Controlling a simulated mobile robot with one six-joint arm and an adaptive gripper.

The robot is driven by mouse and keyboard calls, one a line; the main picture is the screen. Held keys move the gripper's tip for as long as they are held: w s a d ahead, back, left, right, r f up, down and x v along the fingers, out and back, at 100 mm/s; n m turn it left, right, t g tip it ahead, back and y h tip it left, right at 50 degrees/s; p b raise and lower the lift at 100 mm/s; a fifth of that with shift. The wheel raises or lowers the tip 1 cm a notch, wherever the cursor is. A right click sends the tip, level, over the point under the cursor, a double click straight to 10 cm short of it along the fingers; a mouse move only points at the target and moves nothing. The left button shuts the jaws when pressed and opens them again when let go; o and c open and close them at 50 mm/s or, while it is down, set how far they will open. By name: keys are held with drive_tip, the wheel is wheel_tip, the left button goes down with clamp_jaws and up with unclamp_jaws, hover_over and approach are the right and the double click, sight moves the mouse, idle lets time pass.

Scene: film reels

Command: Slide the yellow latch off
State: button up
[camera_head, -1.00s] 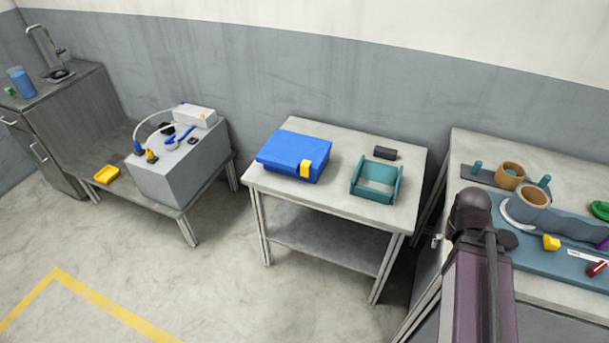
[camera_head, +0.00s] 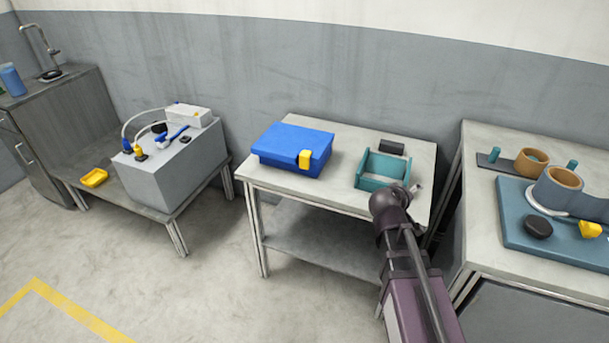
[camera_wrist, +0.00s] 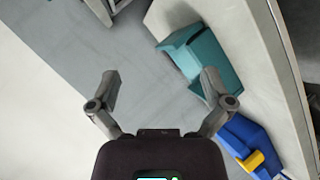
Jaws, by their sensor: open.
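The yellow latch (camera_head: 305,160) sits on the front edge of a closed blue case (camera_head: 283,148), which lies on the middle table. In the wrist view the yellow latch (camera_wrist: 250,161) and part of the blue case (camera_wrist: 238,131) show at the lower right, beyond the right finger. My gripper (camera_wrist: 160,85) is open, with nothing between its fingers. It is apart from the latch. In the head view my arm rises at the right front of the middle table and mostly hides the gripper.
A teal open bin (camera_head: 371,182) and a dark block (camera_head: 391,147) stand right of the case on the middle table (camera_head: 330,194). The right table (camera_head: 479,224) holds rings and a blue board. A grey box (camera_head: 184,169) stands on the left bench.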

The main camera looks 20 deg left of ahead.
drive_tip(key=a+f+n+t+y+b, duration=0.35)
drive_tip(key=a+n+b, duration=0.3)
drive_tip(key=a, duration=0.85)
drive_tip(key=n+t+y+b, duration=0.2)
drive_tip(key=n+y+b, duration=0.4)
drive_tip(key=n+y, duration=0.2)
approach(304, 163)
drive_tip(key=v, duration=0.4)
drive_tip(key=shift+w+a+r+m+g+h, duration=0.1)
drive_tip(key=shift+r+m+g+h, duration=0.15)
drive_tip(key=shift+r, duration=0.15)
drive_tip(key=x, duration=1.3)
drive_tip(key=shift+w+a, duration=0.1)
drive_tip(key=shift+w, duration=0.3)
drive_tip(key=c, duration=1.1)
drive_tip(key=shift+s, duration=0.15)
